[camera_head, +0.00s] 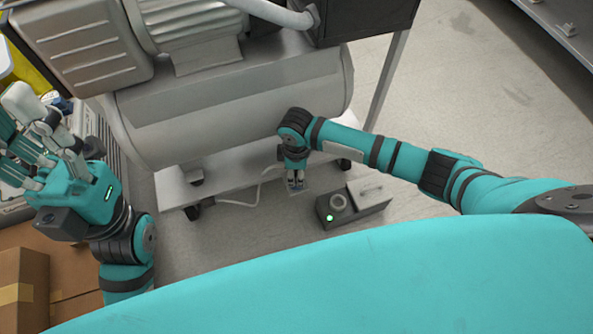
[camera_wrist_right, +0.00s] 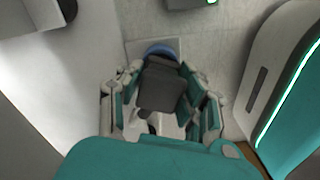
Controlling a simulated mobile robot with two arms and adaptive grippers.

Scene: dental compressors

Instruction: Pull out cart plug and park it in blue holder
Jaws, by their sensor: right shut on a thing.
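My right gripper (camera_head: 295,186) points down at the floor beside the cart. In the right wrist view its fingers (camera_wrist_right: 160,108) are shut around a dark grey block, the cart plug (camera_wrist_right: 163,88). A blue curved rim, part of the blue holder (camera_wrist_right: 160,49), shows just beyond the plug on a pale plate. The plug hides most of the holder, so I cannot tell whether the two touch. A pale cord (camera_head: 262,186) runs from under the cart toward the plug. My left gripper (camera_head: 22,150) is at the left with its fingers spread, apparently empty.
The cart (camera_head: 170,190) with its grey compressor tank (camera_head: 230,110) stands behind the gripper. A grey floor box (camera_head: 372,203) with a round socket and green light lies to the right. Cardboard boxes (camera_head: 22,280) are at lower left.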

